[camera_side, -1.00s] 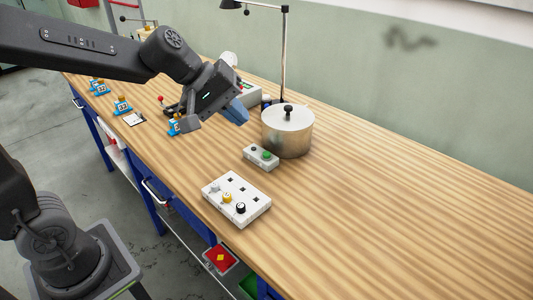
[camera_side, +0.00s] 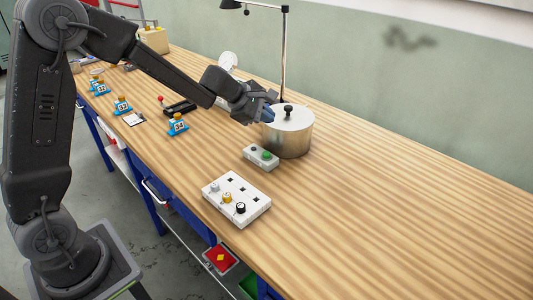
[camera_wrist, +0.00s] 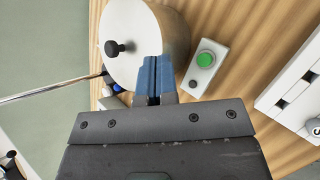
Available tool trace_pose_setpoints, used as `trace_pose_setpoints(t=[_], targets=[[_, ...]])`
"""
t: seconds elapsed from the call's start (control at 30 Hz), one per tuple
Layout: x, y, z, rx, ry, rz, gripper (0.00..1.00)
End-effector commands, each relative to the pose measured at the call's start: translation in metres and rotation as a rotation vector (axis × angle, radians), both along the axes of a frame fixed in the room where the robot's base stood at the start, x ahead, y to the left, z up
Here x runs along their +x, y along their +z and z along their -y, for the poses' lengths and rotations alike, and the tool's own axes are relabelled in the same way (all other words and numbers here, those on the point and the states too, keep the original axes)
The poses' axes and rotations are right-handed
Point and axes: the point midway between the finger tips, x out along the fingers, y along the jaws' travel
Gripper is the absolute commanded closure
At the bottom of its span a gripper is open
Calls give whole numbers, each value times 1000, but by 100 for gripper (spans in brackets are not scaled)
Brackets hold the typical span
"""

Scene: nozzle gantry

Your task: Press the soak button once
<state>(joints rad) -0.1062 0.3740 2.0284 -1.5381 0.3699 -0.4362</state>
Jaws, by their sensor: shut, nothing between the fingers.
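A small white box (camera_side: 260,161) on the bench carries a round green button (camera_side: 267,155) and a smaller dark round part. No label on it is readable, so I cannot confirm which is the soak button. In the wrist view the green button (camera_wrist: 205,60) lies to the right of my fingers. My gripper (camera_side: 270,114) has blue fingers, shut and empty, beside the left side of the metal pot (camera_side: 290,135). In the wrist view the fingertips (camera_wrist: 154,60) overlap the edge of the pot (camera_wrist: 170,30); I cannot tell whether they touch it.
A larger white block (camera_side: 250,208) with knobs and square holes stands in front of the small box. A lamp post (camera_side: 284,60) rises behind the pot. Several blue tagged bottles (camera_side: 177,126) stand at the left edge. The bench to the right is clear.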

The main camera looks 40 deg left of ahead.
Motion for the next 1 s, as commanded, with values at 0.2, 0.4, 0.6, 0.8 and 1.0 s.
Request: trace_pose_setpoints(t=[0.2, 0.4, 0.6, 0.8, 1.0], targets=[[0, -7, 1, -1, -3, -1, 100], [-1, -31, 2, -1, -4, -3, 100], [-1, -59, 2, -1, -4, -3, 100], [0, -79, 1, -1, -4, -2, 100], [0, -87, 1, 0, -4, 1, 100]])
